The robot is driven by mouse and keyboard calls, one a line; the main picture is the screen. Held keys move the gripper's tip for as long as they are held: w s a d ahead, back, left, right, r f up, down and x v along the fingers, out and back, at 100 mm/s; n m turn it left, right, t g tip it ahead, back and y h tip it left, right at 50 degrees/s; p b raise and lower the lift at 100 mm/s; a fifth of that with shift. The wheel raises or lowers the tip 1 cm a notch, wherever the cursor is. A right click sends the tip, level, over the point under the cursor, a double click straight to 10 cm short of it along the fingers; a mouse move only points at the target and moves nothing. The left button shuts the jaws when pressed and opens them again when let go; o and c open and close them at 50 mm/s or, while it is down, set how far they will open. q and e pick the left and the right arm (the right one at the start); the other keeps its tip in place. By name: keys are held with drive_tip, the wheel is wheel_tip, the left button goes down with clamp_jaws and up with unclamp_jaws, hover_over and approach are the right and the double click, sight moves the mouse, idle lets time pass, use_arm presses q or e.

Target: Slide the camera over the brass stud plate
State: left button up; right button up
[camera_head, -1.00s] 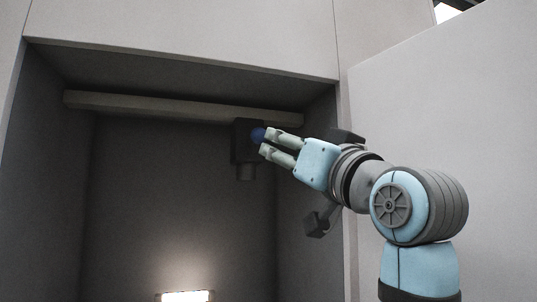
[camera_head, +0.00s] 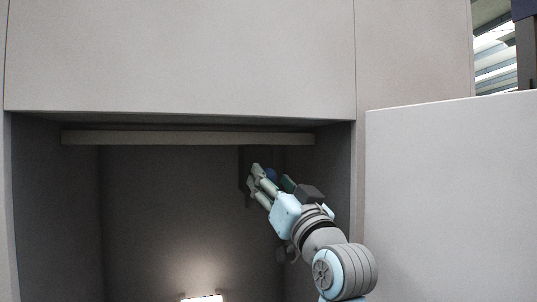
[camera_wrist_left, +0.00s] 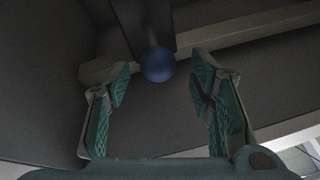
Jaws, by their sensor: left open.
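The camera appears to be a dark box (camera_head: 244,168) hanging at the rail (camera_head: 180,138), with a round blue knob (camera_head: 271,174) on its front. The wrist view shows the knob (camera_wrist_left: 158,64) on a short stem from the dark box (camera_wrist_left: 143,22). My left gripper (camera_head: 268,178) is open, its fingertips close to the knob. In the wrist view the knob lies between the two fingers in the picture, near their tips (camera_wrist_left: 160,78). I cannot tell if they touch it. The fingers hide part of the box. I cannot make out the brass stud plate. My right gripper is not in view.
The rail runs across the top of a dark recess, below a plain upper panel (camera_head: 180,60). A lit lamp (camera_head: 202,298) glows low in the recess. A pale panel (camera_head: 450,190) stands to the right. The recess left of the box looks clear.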

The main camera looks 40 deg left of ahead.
use_arm(q)
drive_tip(key=x, duration=0.3)
drive_tip(key=shift+w+a+f, duration=0.15)
drive_tip(key=shift+a+f, duration=0.05)
drive_tip(key=shift+d+r, duration=0.1)
drive_tip(key=shift+d, duration=0.15)
drive_tip(key=shift+c, duration=0.4)
clamp_jaws()
